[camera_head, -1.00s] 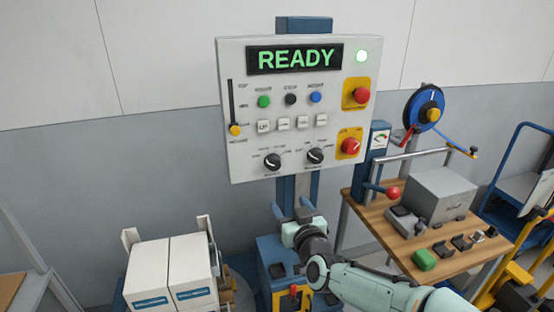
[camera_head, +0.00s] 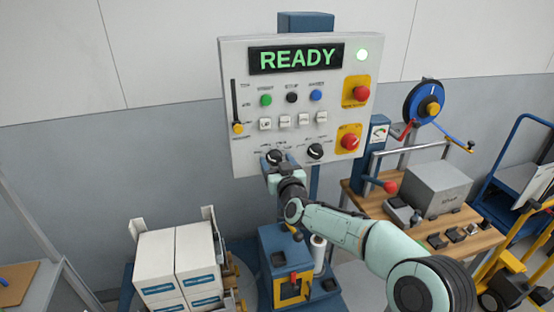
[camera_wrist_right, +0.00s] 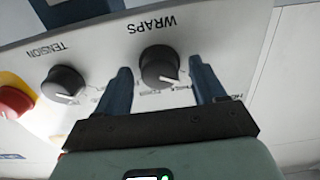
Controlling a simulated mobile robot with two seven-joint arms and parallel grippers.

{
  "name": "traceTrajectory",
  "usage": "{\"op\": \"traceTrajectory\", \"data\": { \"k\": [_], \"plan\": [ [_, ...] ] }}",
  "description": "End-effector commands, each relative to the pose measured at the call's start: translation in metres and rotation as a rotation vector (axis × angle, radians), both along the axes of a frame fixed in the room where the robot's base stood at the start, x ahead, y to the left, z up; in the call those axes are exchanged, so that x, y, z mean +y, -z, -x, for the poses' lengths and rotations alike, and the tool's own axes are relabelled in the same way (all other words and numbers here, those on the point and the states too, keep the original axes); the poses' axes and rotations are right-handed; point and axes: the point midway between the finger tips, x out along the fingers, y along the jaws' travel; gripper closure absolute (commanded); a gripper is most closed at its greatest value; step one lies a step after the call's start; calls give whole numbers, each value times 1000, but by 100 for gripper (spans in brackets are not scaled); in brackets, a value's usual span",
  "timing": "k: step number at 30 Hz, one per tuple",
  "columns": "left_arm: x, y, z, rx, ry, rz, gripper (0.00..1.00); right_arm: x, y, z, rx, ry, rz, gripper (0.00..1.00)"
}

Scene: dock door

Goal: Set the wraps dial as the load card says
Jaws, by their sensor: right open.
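The wraps dial (camera_head: 274,157) is the lower left black knob on the white control panel (camera_head: 232,100). In the right wrist view, turned upside down, the wraps dial (camera_wrist_right: 160,66) shows its WRAPS label and a white pointer line; the scale words are too blurred to read. My right gripper (camera_head: 273,168) is at this dial in the head view. In the wrist view its open fingers (camera_wrist_right: 163,85) stand on either side of the knob, with gaps between. I cannot make out a load card. My left gripper is out of view.
The tension dial (camera_wrist_right: 63,84) sits beside the wraps dial, with a red knob (camera_wrist_right: 15,102) beyond it. The panel display (camera_head: 296,58) reads READY. Stacked white boxes (camera_head: 176,260) stand lower left. A wooden bench (camera_head: 488,238) with a grey box (camera_head: 438,190) is at right.

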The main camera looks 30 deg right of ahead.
Motion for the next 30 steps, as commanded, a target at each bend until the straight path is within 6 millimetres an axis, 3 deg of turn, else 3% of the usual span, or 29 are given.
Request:
{"op": "traceTrajectory", "data": {
  "k": [9, 15, 30],
  "plan": [
    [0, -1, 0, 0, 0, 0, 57, -1, 1, -3, 1, 0, 0, 30],
    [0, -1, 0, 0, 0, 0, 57, -1, 1, -3, 1, 0, 0, 86],
    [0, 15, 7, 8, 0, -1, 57, 0, 3, -2, -27, 0, -115, 86]
  ]
}}
